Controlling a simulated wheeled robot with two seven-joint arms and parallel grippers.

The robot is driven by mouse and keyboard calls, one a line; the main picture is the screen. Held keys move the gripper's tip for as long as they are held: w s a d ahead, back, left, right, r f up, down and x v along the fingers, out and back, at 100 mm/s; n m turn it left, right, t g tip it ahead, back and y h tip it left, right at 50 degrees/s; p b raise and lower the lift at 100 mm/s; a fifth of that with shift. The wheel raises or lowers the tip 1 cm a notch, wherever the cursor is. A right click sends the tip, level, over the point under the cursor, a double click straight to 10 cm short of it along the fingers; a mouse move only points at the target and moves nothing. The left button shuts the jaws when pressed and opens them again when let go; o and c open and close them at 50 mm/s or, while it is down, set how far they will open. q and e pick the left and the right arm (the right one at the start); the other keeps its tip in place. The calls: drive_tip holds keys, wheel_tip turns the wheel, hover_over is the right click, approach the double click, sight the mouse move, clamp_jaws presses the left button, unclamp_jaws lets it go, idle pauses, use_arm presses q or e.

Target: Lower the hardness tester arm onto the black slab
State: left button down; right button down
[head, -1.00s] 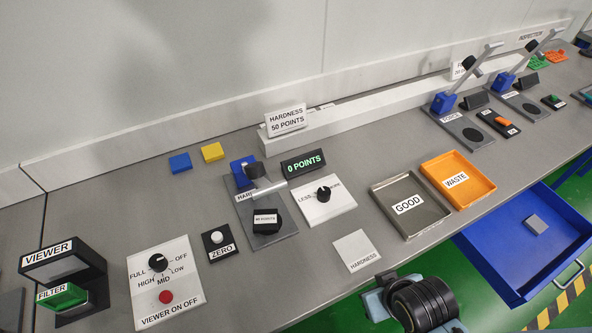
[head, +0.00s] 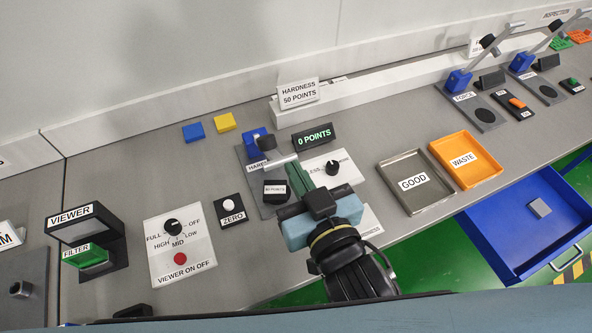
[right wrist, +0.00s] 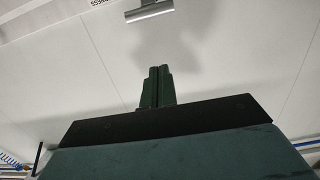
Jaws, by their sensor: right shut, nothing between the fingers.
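The hardness tester has a blue post (head: 254,147) on a dark base plate. Its arm is raised, with a black block (head: 267,143) and a pale grey bar handle (head: 281,162). The bar also shows at the top of the right wrist view (right wrist: 149,11), beyond the fingertips. The black slab (head: 276,195), with a white label, lies on the base plate below the arm. My right gripper (head: 292,166) is shut and empty, its green fingers just right of the slab, near the bar; in the right wrist view (right wrist: 159,68) a gap separates them. My left gripper is not in view.
A white dial panel (head: 347,178) and the 0 POINTS display (head: 313,136) stand right of the tester. The ZERO button (head: 230,205) is to its left. The GOOD tray (head: 385,165) and WASTE tray (head: 494,184) are farther right. Bench between viewer panel and blocks is clear.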

drive_tip(key=b, duration=0.2)
hover_over(283, 161)
drive_tip(key=shift+w+a+f, duration=0.35)
drive_tip(key=shift+w+f, duration=0.05)
drive_tip(key=shift+f, duration=0.05)
drive_tip(key=shift+s+d+f+b, duration=0.1)
drive_tip(key=shift+s+f+b, duration=0.15)
drive_tip(key=shift+f+b, duration=0.35)
drive_tip(key=shift+s+d+f+b, duration=0.1)
drive_tip(key=shift+s+f+b, duration=0.15)
drive_tip(key=shift+f+b, duration=0.3)
drive_tip(key=shift+s+d+f+b, duration=0.15)
drive_tip(key=shift+s+f+b, duration=0.35)
drive_tip(key=shift+f+b, duration=0.3)
drive_tip(key=shift+r, duration=0.1)
